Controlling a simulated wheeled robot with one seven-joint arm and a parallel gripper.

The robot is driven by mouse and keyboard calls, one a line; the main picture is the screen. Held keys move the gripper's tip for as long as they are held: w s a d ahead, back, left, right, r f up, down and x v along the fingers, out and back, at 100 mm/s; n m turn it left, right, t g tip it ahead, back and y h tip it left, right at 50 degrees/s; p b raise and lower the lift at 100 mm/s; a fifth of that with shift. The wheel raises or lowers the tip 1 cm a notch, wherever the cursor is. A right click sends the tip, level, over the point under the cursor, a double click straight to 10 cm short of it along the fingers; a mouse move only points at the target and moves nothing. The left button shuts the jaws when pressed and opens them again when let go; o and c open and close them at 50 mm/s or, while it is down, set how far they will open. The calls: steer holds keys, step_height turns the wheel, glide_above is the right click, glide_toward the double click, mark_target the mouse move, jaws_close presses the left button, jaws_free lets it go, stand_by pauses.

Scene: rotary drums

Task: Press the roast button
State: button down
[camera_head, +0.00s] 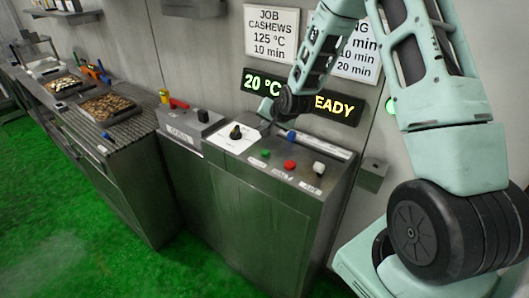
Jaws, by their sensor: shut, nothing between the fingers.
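A steel control console (262,200) stands at the middle. Its top carries a green button (265,153), a red button (290,165), a white knob-like control (319,168) and a blue control (291,135). Small labels lie beside them, too small to read, so I cannot tell which is the roast button. My gripper (265,110) is small in view, shut and empty, at the back of the console near the wall. It appears above the panel, apart from the green and red buttons. Its fingertips are hard to make out.
A black dial (236,132) sits on a white plate left of the buttons. Wall displays read 20 °C (263,83) and partly hidden "EADY" (336,107). A job sign (270,34) reads cashews, 125 °C, 10 min. Trays of nuts (107,107) rest on a left counter. Green floor is clear in front.

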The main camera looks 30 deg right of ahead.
mark_target(267, 154)
steer(key=shift+f+b, duration=2.95)
steer(key=shift+f, duration=1.4)
steer(key=shift+f+b, duration=0.4)
steer(key=shift+b, duration=0.05)
steer(key=shift+f+b, duration=0.5)
steer(key=shift+f, duration=0.05)
steer(key=shift+r, duration=0.1)
steer(key=shift+r+p, duration=0.6)
steer(key=shift+r, duration=0.3)
steer(key=shift+r+p, duration=1.6)
steer(key=shift+r, duration=0.95)
